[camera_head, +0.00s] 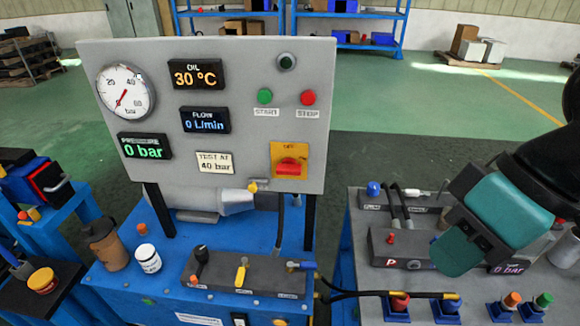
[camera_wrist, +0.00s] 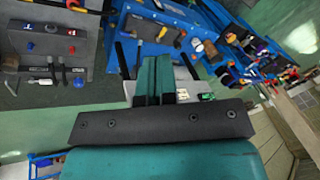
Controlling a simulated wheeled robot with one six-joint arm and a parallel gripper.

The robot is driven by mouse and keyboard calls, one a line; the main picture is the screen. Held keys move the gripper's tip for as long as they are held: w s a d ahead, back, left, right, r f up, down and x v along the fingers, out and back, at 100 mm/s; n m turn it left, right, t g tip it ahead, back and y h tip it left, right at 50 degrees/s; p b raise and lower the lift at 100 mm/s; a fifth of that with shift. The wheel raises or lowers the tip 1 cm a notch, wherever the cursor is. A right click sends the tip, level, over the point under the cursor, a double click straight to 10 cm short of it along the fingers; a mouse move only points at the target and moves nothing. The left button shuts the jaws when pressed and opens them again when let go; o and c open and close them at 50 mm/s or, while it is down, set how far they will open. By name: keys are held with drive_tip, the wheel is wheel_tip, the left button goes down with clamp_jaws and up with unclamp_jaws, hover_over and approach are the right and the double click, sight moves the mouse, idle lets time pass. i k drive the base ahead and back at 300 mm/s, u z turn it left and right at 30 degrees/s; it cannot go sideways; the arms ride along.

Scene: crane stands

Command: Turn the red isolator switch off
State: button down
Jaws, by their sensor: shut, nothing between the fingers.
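The red isolator switch (camera_head: 289,167) sits on a yellow plate (camera_head: 284,150) at the lower right of the upright grey panel (camera_head: 240,110). Its red handle looks horizontal, and the small marking above it is too blurred to read. My gripper (camera_head: 456,254) is at the right in the head view, over the right-hand stand and well apart from the switch. Its teal fingers are together and empty, and they also show shut in the wrist view (camera_wrist: 154,72). I cannot make out the switch in the wrist view.
The panel also carries a gauge (camera_head: 126,92), a green start button (camera_head: 265,96), a red stop button (camera_head: 308,97) and displays. A blue bench (camera_head: 130,290) below bears a cup, a jar and a lever block (camera_head: 245,273). The right-hand stand (camera_head: 365,225) holds valves and hoses.

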sight(289, 166)
drive_tip(key=k, duration=1)
drive_tip(key=u, duration=1.95)
drive_tip(key=i, duration=0.95)
drive_tip(key=z, duration=1.55)
drive_tip(key=i, duration=0.3)
drive_tip(key=u, duration=0.05)
